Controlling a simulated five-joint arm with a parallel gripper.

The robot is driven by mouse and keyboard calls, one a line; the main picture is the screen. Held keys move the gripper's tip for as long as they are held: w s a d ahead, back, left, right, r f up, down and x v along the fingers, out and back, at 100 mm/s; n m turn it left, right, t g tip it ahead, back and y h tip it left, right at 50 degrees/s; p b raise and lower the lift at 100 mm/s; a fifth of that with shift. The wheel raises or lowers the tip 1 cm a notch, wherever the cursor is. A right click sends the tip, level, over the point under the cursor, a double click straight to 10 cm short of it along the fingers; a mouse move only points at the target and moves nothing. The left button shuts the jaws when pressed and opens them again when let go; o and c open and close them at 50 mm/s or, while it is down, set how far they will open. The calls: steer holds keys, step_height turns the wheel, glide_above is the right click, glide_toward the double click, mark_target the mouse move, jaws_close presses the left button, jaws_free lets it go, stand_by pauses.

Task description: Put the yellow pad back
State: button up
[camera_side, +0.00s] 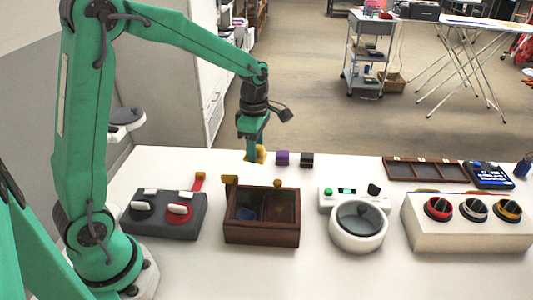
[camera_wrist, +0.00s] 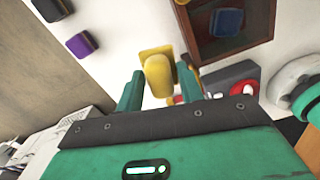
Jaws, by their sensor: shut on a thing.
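The yellow pad (camera_wrist: 158,76) is between the two fingers of my gripper (camera_wrist: 158,88) in the wrist view, with a flat yellow part showing beyond its rounded part. In the side view my gripper (camera_side: 252,155) is low at the back of the white table, behind the wooden box, and is shut on the yellow pad (camera_side: 261,154), which is partly hidden by a finger. I cannot tell whether the pad touches the table. A purple pad (camera_side: 282,158) and a black pad (camera_side: 307,160) stand in a row to its right. A brown compartment tray (camera_side: 391,172) lies at the back right.
A wooden box (camera_side: 262,237) with a blue thing inside stands in front of my gripper. A white device with a round bowl (camera_side: 357,238) and a three-knob box (camera_side: 470,240) stand to the right.

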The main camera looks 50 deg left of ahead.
steer(key=a+f, duration=0.2)
steer(key=a, duration=0.3)
steer(key=a+f+n, duration=0.1)
steer(key=a+f, duration=0.2)
steer(key=a, duration=0.3)
steer(key=w+a+f+n, duration=0.1)
steer(key=a+f, duration=0.2)
steer(key=a, duration=0.3)
steer(key=shift+w+a+f, duration=0.1)
steer(key=shift+f, duration=2.1)
steer(key=shift+f, duration=0.1)
steer(key=o, duration=0.9)
steer(key=shift+o, duration=0.2)
step_height(320, 180, up, 12)
